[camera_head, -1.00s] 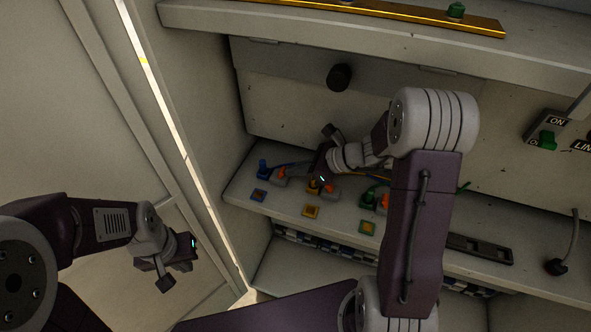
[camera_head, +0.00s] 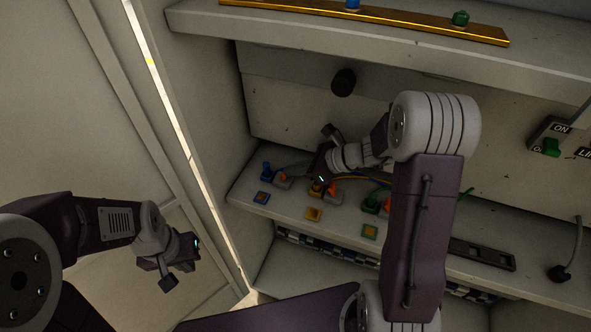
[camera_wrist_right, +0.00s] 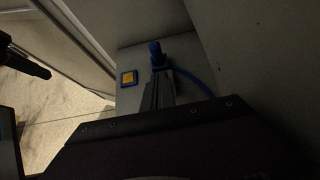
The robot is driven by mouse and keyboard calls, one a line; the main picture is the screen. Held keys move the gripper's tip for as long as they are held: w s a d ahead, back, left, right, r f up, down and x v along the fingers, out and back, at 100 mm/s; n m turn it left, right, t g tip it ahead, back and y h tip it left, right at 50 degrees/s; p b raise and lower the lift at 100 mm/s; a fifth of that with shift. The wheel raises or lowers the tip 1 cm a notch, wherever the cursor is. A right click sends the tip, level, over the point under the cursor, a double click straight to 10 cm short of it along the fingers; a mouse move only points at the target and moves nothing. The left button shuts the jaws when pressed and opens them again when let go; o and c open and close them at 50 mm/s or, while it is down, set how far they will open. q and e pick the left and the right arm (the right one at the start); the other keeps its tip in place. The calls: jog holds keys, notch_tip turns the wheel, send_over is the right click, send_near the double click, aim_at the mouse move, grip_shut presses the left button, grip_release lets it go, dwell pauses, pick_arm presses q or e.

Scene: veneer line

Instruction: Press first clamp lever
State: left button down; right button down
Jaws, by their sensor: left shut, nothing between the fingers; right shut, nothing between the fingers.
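A blue connector (camera_head: 266,173) sits on the lower shelf with an orange-tipped lever (camera_head: 283,181) beside it. A yellow connector (camera_head: 316,189) and a green connector (camera_head: 371,204) follow to the right. My right gripper (camera_head: 322,163) is shut and empty above the shelf, near the yellow connector, partly hiding the parts there. Contact cannot be told. In the right wrist view the blue connector (camera_wrist_right: 157,55) and a grey lever-like part (camera_wrist_right: 157,92) show beyond my dark gripper body, which hides the lever's near end. My left gripper (camera_head: 170,272) is shut and empty, away from the shelf.
Blue, yellow and green square markers (camera_head: 314,214) line the shelf's front edge. A black knob (camera_head: 343,82) sticks out above. A gold rail (camera_head: 400,27) lies on the upper ledge. A side wall (camera_head: 200,120) stands left of the shelf.

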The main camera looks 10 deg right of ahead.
jog(key=shift+w+a+r, duration=0.25)
jog(key=shift+w+a, duration=0.1)
jog(key=shift+a, duration=0.15)
dwell(0.4)
jog(key=shift+a, duration=0.1)
jog(key=shift+r, duration=0.2)
jog(key=shift+r+p, duration=0.7)
jog(key=shift+p, duration=0.2)
jog(key=v, duration=0.7)
jog(key=shift+p, duration=0.3)
